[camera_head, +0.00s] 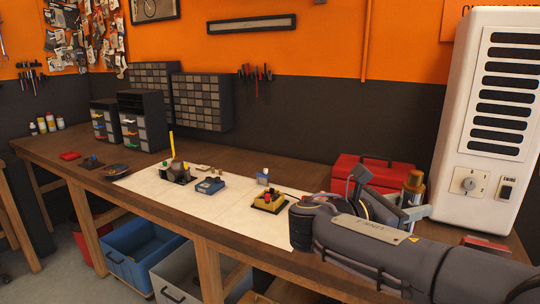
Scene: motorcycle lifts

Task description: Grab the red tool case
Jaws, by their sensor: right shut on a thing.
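The red tool case (384,173) stands on the back right of the wooden workbench, with a dark handle on its lid. My right arm comes in from the lower right and covers the case's front and lower part. My right gripper (372,191) is at the front of the case and shut on it. Its fingers are partly hidden by my own arm, so the exact contact does not show. My left gripper is not in view.
An amber bottle (413,187) stands right of the case, near a white cabinet (485,120). A pale mat (226,217) on the bench holds small parts, including a yellow and red piece (267,201). Blue (134,262) and grey (183,276) bins sit below.

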